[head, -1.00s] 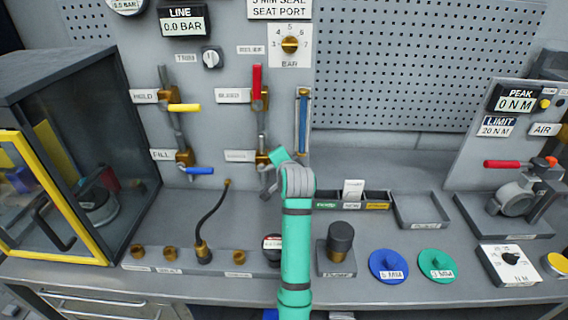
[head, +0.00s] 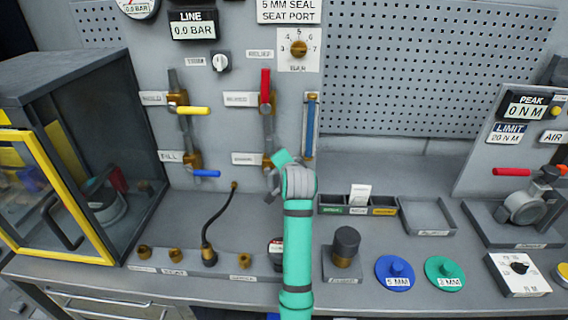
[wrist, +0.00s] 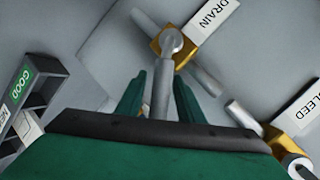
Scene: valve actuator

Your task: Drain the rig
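The drain valve shows in the wrist view as a brass body (wrist: 167,43) beside a white DRAIN label (wrist: 213,20). Its grey lever (wrist: 163,88) points from the hub toward my gripper. In the head view the brass body (head: 267,160) sits low on the panel, its lever mostly hidden by my gripper (head: 272,180). In the wrist view my gripper (wrist: 160,92) has its two green fingers apart, one each side of the lever, with a visible gap at the left finger. The line display (head: 193,22) reads 0.0 BAR.
Above the drain is the red bleed lever (head: 265,86); to its left are the yellow hold lever (head: 193,110) and blue fill lever (head: 206,173). A blue-filled sight tube (head: 311,125) stands close right. Sorting bins (head: 357,206) and a black-capped fitting (head: 346,245) sit on the bench.

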